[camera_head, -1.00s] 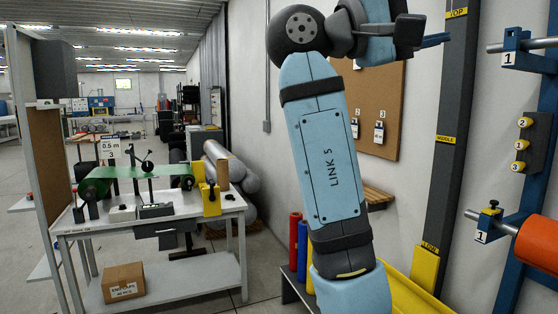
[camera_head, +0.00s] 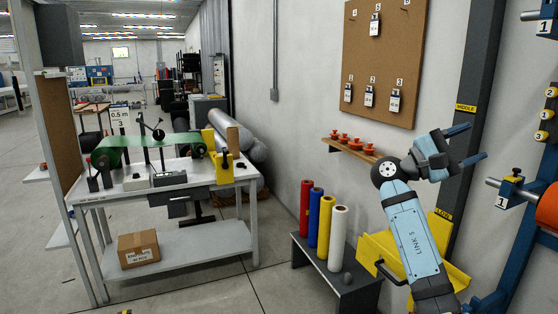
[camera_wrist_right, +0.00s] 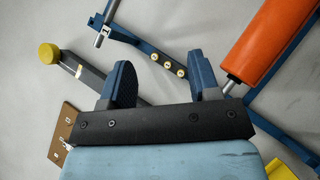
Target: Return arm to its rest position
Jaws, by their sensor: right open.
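My right arm, light blue and marked LINK 5, rises from the bottom right of the head view. Its right gripper (camera_head: 462,148) is open and empty, with its fingers pointing right, in front of the dark post. In the right wrist view the two blue fingers of the right gripper (camera_wrist_right: 162,84) stand well apart with nothing between them. My left gripper is not in view.
A dark post (camera_head: 478,90) and a blue rack (camera_head: 528,195) with an orange roll (camera_head: 547,208) stand at right. A yellow trough (camera_head: 378,252), a bench (camera_head: 325,268) with coloured rolls, and a small shelf (camera_head: 352,150) are nearby. A worktable (camera_head: 240,180) stands left.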

